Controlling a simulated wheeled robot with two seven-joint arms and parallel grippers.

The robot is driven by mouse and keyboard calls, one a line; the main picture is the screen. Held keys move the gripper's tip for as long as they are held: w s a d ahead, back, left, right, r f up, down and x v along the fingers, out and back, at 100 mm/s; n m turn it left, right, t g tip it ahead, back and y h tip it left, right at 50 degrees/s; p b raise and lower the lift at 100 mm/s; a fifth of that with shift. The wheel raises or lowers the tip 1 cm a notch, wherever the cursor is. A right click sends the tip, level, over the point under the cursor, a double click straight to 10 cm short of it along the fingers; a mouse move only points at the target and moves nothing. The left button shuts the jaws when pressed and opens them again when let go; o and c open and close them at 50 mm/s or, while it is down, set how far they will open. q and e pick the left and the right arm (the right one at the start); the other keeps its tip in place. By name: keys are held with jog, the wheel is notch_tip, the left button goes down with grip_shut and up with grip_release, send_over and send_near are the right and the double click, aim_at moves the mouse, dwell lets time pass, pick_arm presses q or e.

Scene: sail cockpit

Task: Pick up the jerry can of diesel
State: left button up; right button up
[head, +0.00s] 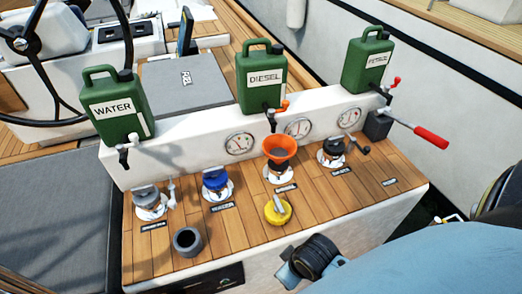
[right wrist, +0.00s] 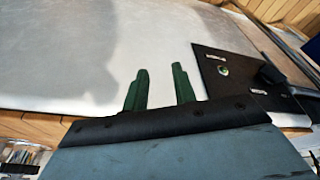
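The diesel jerry can (head: 262,90) is green with a black cap and a white DIESEL label. It stands upright on the white ledge (head: 190,142), between the water can (head: 112,112) and the petrol can (head: 366,62). No gripper touches it in the head view. In the right wrist view my right gripper (right wrist: 161,72) shows two dark green fingers, apart with nothing between them. A pale surface and a dark panel lie beyond them, and no can shows there. Neither gripper's fingers can be made out in the head view.
An orange funnel (head: 280,147) stands in a filler below the diesel can. A yellow cap (head: 278,210), a grey cup (head: 187,242) and a blue-capped filler (head: 216,180) are on the wooden top. A red-handled lever (head: 430,137) sticks out at right. Taps and gauges line the ledge front.

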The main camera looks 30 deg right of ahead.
notch_tip(320, 180, up, 7)
jog(key=n+t+y, duration=0.5)
jog(key=n+t, duration=0.7)
jog(key=n, duration=0.6)
send_near(262, 42)
jog(key=shift+p+x, duration=2.3)
jog(key=shift+x, duration=2.3)
pick_arm(q)
jog(key=r, duration=0.3)
jog(key=s+d+r, duration=0.1)
jog(key=shift+r, duration=0.3)
pick_arm(e)
jog(key=shift+w+a, duration=0.15)
jog(key=shift+c, duration=0.4)
